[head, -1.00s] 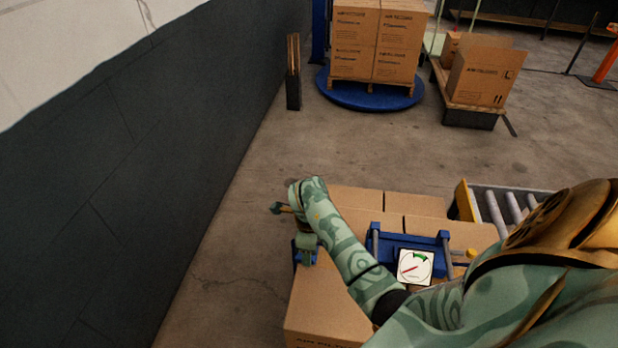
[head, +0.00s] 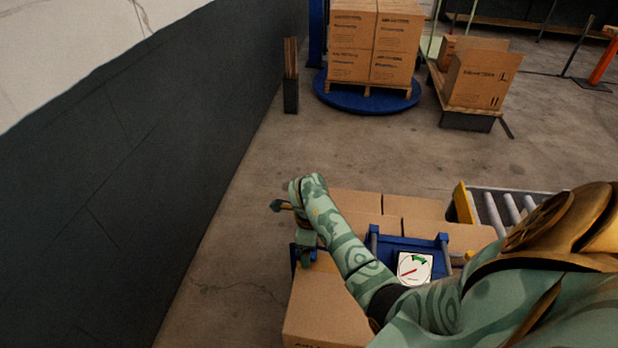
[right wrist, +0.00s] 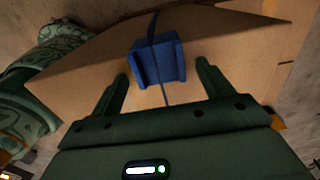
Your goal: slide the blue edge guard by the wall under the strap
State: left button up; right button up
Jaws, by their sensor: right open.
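The blue edge guard (right wrist: 160,62) lies on a carton edge in the right wrist view. A dark strap (right wrist: 154,25) meets its far side; I cannot tell whether it passes over the guard. My right gripper (right wrist: 162,72) is open, with one finger on each side of the guard; contact is not clear. In the head view my right arm reaches left across the cartons (head: 368,203), and its gripper (head: 306,252) points down at their wall-side end. Some blue (head: 294,258) shows beside it there. My left gripper is in neither view.
The dark wall (head: 130,160) stands left, with bare floor between it and the cartons. A blue frame with a dial (head: 414,268) sits over the cartons. A roller conveyor (head: 500,208) lies right. A loaded pallet on a blue turntable (head: 367,102) stands behind.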

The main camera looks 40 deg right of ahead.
notch_tip(320, 180, up, 16)
jog(key=p, duration=0.7)
jog(key=shift+r+p, duration=0.15)
jog(key=shift+p, duration=0.25)
